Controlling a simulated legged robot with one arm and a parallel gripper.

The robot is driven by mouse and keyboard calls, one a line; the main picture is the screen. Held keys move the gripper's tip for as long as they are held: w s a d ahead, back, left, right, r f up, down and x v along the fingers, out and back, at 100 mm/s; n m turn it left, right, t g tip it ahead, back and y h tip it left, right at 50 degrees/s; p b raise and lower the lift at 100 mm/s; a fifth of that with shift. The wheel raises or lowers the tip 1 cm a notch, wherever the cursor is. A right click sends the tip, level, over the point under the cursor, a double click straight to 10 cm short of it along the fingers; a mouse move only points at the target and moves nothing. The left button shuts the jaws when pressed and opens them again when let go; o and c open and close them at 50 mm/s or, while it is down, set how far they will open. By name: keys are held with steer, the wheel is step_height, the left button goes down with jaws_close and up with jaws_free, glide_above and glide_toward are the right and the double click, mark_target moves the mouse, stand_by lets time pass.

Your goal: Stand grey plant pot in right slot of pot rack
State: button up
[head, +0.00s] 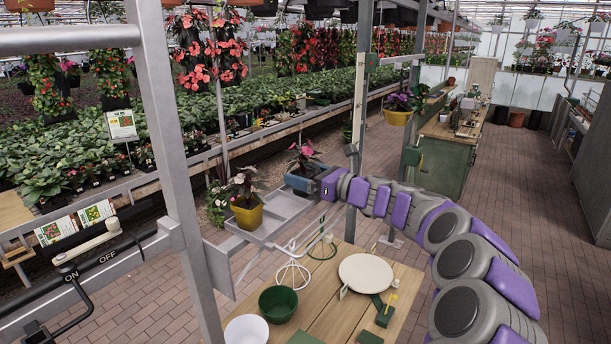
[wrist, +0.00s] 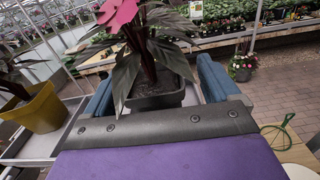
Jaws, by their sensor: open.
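The grey plant pot (wrist: 158,101) holds a dark-leaved plant with a pink flower. In the wrist view it stands upright between the two blue fingers of my gripper (wrist: 155,80), with narrow gaps beside it. In the head view my gripper (head: 301,180) is open at the right end of the pot rack (head: 285,212), and a blue finger hides most of the pot. The plant (head: 303,156) rises above the fingers. The pot appears to be in the right slot; its base is hidden. A yellow pot (head: 246,216) with a plant stands in the left slot.
Below the rack, a wooden table (head: 325,310) holds a dark green bowl (head: 278,303), a round cream board (head: 366,273) and a white plate (head: 246,330). A metal post (head: 180,170) stands left of the rack. The brick aisle (head: 530,200) at right is clear.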

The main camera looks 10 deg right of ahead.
steer(key=shift+a, duration=0.2)
steer(key=v, duration=1.2)
steer(key=shift+b, duration=0.4)
steer(key=shift+r, duration=0.1)
